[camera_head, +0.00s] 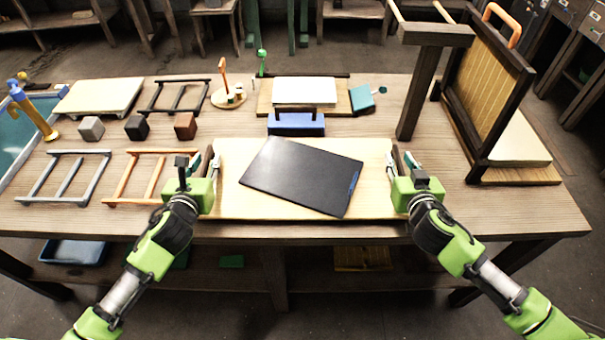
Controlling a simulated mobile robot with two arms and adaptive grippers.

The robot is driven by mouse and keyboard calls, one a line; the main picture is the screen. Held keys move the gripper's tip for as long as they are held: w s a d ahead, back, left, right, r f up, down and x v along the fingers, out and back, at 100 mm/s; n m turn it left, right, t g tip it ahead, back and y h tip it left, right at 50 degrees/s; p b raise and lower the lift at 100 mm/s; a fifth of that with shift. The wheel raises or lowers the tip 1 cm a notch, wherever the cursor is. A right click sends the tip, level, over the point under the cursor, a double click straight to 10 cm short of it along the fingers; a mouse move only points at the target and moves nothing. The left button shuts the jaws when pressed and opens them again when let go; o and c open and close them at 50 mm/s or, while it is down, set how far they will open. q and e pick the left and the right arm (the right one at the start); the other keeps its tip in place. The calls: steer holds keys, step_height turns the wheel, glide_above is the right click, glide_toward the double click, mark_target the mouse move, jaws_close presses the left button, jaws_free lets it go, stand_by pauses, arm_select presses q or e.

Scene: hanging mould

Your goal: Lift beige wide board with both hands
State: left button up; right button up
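The beige wide board (228,207) lies flat at the front middle of the wooden table. A dark flat rectangular panel (302,176) lies at a slant on top of it and covers its middle. My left gripper (210,163) is at the board's left edge, and my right gripper (397,160) is at its right edge. Both grippers point away from the camera. Their fingers are small here and partly hidden, so I cannot tell whether they touch or grip the board.
The table (520,210) holds wooden frames (66,176), several small cubes (186,125) and a blue block (296,124) behind the board. A tall dark frame with a beige panel (487,82) stands at the right. Bare tabletop lies right of my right gripper.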

arm_select(q)
jaws_close()
arm_select(e)
jaws_close()
arm_select(q)
steer(key=shift+r, duration=0.25)
arm_select(e)
steer(key=shift+r, duration=0.25)
